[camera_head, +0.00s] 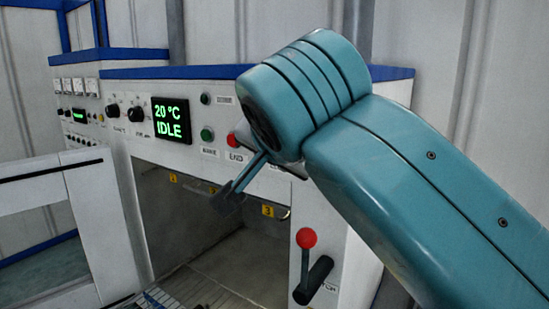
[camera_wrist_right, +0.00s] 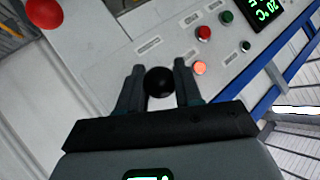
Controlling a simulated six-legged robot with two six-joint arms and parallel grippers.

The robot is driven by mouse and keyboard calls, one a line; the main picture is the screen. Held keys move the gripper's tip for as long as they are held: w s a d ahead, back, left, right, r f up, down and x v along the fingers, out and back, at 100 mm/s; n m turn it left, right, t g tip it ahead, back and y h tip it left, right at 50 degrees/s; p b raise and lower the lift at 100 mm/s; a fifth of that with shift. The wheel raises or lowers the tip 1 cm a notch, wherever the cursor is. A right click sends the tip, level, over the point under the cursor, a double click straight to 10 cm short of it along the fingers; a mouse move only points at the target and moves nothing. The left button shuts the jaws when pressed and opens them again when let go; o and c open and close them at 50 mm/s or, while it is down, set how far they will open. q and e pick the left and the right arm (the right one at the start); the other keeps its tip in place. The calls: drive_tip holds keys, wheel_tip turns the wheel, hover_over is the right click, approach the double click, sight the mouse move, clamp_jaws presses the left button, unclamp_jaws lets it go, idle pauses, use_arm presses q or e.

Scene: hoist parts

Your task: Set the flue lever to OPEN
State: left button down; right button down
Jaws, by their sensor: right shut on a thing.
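My right arm comes in from the right in the head view, and its gripper (camera_head: 228,199) is in front of the panel, above the oven opening. In the right wrist view the gripper's fingers (camera_wrist_right: 159,88) are closed on the two sides of a black ball knob (camera_wrist_right: 159,82), which looks like the end of a lever on the panel. The lever's shaft and its OPEN marking are hidden or too small to read. I cannot tell which position it is in. My left gripper is not in view.
A red ball lever (camera_head: 307,238) with a black grip (camera_head: 313,280) below stands at lower right. The display (camera_head: 172,120) reads 20 °C IDLE. A green button (camera_head: 207,134) and knobs (camera_head: 136,114) sit on the panel. An orange button (camera_wrist_right: 200,68) is close to the right finger.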

drive_tip(key=shift+d+r, duration=0.1)
drive_tip(key=shift+r, duration=0.1)
idle(0.3)
drive_tip(key=c, duration=1)
unclamp_jaws()
drive_tip(key=shift+o, duration=1)
drive_tip(key=shift+w+d+f, duration=0.1)
